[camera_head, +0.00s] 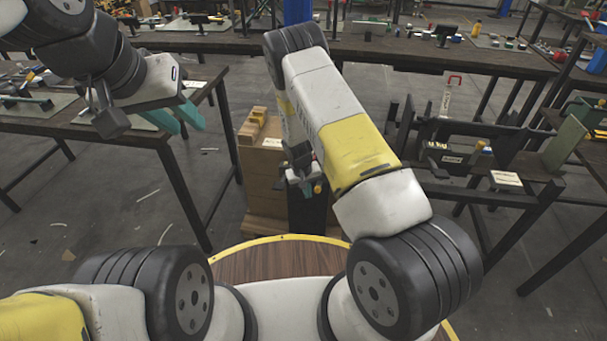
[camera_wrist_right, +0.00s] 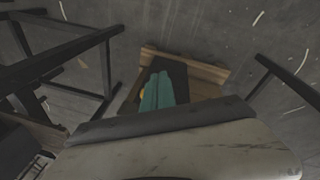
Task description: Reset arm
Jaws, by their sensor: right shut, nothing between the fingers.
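My left gripper (camera_head: 177,117) is at the upper left of the head view. Its two teal fingers stand apart with nothing seen between them, in front of the left table. My right gripper (camera_head: 305,187) hangs low near the middle of the head view, under my bent right arm. In the right wrist view its teal fingers (camera_wrist_right: 158,92) lie together, shut and empty. They point down over a dark-topped wooden stand. My right forearm hides part of the scene behind it.
A wooden stand (camera_head: 260,165) with yellowish blocks is on the floor by the right gripper. A left table (camera_head: 140,137), a long back table (camera_head: 400,48) and a black-framed press bench (camera_head: 500,197) stand around. Bare floor (camera_head: 130,210) lies between left table and base.

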